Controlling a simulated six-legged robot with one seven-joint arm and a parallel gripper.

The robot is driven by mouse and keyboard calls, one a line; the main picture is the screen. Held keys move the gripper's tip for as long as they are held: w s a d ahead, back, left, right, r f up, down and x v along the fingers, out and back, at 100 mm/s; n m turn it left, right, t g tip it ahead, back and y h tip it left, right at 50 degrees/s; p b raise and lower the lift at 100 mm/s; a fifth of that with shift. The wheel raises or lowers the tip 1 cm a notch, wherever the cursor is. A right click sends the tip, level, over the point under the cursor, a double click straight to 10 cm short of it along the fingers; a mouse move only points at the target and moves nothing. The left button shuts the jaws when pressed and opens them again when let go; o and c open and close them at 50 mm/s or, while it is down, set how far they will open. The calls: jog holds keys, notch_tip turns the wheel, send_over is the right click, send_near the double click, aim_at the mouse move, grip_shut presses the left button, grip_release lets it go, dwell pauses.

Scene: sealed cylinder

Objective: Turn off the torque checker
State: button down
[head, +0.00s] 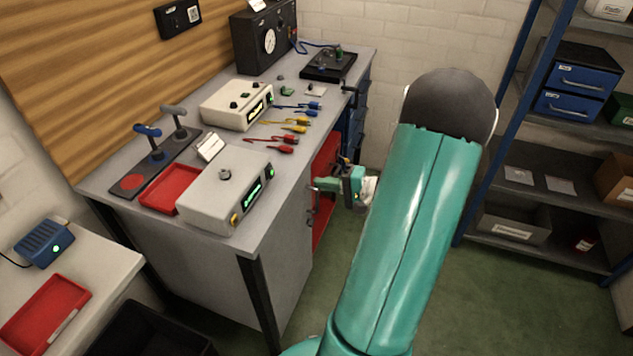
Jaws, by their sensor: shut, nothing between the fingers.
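Two white instrument boxes stand on the grey workbench (268,207); I cannot read a label that tells which is the torque checker. The nearer box (207,201) sits at the bench's front corner, with a knob (224,174) on top, a lit green display (252,193) and a small green light. The farther box (230,110) has two knobs on top and a lit display (256,107). My gripper (325,184) is shut and empty. It appears beside the bench's right side, to the right of the nearer box and apart from it. Its fingertips are small and hard to make out.
Red, yellow and blue leads (282,145) lie by the boxes. A black gauge box (262,40) stands at the back. Shelving (545,190) is at right; green floor lies between.

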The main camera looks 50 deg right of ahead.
aim_at(283, 185)
jog(key=x, duration=1.1)
jog(key=shift+w+a+f, duration=0.1)
jog(key=shift+w, duration=0.25)
jog(key=shift+w+a+f+t, duration=0.15)
jog(key=shift+w+t, duration=0.1)
jog(key=shift+t, duration=0.15)
